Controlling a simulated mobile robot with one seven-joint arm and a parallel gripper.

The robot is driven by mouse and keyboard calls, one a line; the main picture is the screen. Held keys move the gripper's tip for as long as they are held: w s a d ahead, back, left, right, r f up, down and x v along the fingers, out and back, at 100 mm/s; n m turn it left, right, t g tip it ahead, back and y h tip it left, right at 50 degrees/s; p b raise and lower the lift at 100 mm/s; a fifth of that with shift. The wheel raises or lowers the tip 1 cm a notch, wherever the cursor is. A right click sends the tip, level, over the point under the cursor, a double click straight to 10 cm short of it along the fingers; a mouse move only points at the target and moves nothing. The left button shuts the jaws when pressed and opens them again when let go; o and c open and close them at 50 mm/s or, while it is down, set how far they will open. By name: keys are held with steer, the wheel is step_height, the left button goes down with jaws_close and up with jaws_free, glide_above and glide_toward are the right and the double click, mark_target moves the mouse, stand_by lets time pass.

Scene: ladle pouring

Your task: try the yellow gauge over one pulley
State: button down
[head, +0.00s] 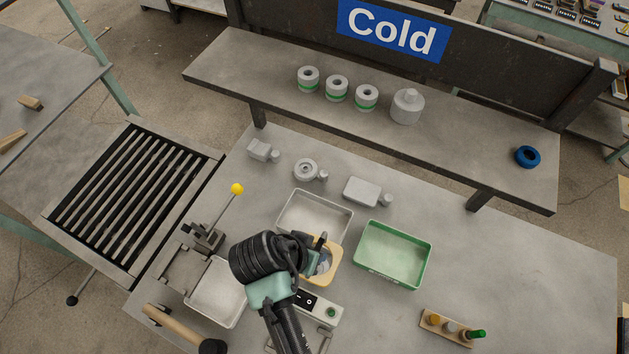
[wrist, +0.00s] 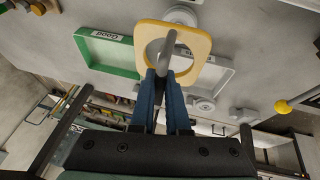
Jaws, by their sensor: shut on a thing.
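My gripper (head: 316,258) is shut on the grey handle of the yellow gauge (head: 333,276), a rounded square plate with a large round hole. In the wrist view the blue fingers (wrist: 161,82) pinch the handle, and the gauge (wrist: 140,38) stands out beyond them. A grey round piece (wrist: 182,15), possibly a pulley, shows partly hidden behind the gauge's far edge. In the head view something grey shows within the gauge's opening, and I cannot tell whether the gauge is around it or above it. Several grey, green-banded cylinders with holes (head: 337,88) stand on the shelf.
A green tray (head: 427,272) lies right of the gauge, and a grey tray (head: 344,212) just behind it. A small device (head: 318,308) stands in front. A mallet (head: 174,327), a lever press (head: 205,235) and another tray (head: 216,318) are at left. The right table side is mostly clear.

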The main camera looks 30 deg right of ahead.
steer(key=shift+r+p, duration=2.2)
steer(key=shift+r, duration=0.25)
